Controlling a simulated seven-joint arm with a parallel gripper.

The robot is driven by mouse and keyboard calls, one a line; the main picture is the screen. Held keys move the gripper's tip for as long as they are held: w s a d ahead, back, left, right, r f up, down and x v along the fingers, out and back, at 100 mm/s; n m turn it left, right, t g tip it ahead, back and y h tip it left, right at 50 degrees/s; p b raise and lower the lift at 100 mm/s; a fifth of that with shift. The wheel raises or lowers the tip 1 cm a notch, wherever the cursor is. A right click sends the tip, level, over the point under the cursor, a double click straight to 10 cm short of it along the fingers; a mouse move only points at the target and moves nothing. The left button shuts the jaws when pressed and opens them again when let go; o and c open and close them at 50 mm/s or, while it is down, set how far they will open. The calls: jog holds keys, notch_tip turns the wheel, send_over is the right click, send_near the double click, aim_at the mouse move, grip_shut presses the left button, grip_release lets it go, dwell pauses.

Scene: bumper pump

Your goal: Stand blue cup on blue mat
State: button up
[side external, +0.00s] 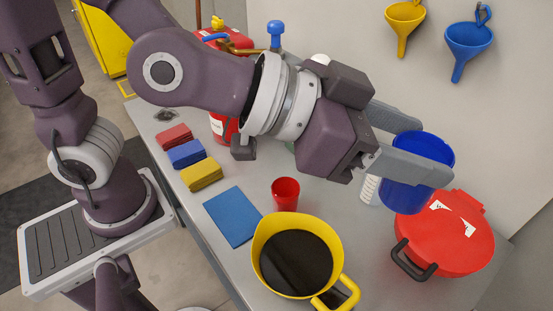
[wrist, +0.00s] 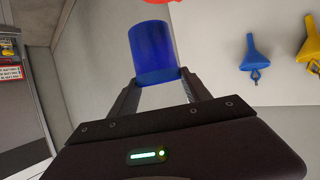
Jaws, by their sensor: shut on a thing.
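My gripper (side external: 393,142) is shut on the blue cup (side external: 429,150) and holds it in the air, above and behind the red lidded pot. In the wrist view the blue cup (wrist: 153,50) sits between the two fingers. The blue mat (side external: 232,217) lies flat and bare on the grey table, left of the red cup and well to the left of the held cup. The fingers cover part of the cup in the side view.
A red cup (side external: 285,194) stands beside the mat. A yellow jug (side external: 259,262) of dark liquid is in front. The red pot (side external: 452,240) is at the right. Red, blue (side external: 187,153) and yellow (side external: 201,174) cloths lie at the left. Funnels (side external: 468,42) hang on the wall.

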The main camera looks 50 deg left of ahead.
jog(key=w+a+f+n+t+y, duration=0.1)
jog(key=w+a+f+n+y, duration=1.1)
jog(key=f+y, duration=0.15)
jog(key=shift+s+a+f+n+g+y, duration=0.6)
jog(key=shift+a+f+n+g+y, duration=0.75)
jog(key=shift+a+f, duration=1.8)
jog(key=shift+s+a+f+n+g+y, duration=0.8)
jog(key=shift+a+f+n, duration=1.05)
jog(key=shift+a, duration=2.25)
jog(key=shift+s+a+f+n+g+y, duration=0.35)
jog(key=shift+a+f+n+g+y, duration=0.9)
jog(key=shift+a+f, duration=2.1)
jog(key=shift+a+r, duration=0.15)
jog(key=shift+a, duration=0.1)
jog(key=o, duration=1.5)
jog(key=shift+o, duration=0.2)
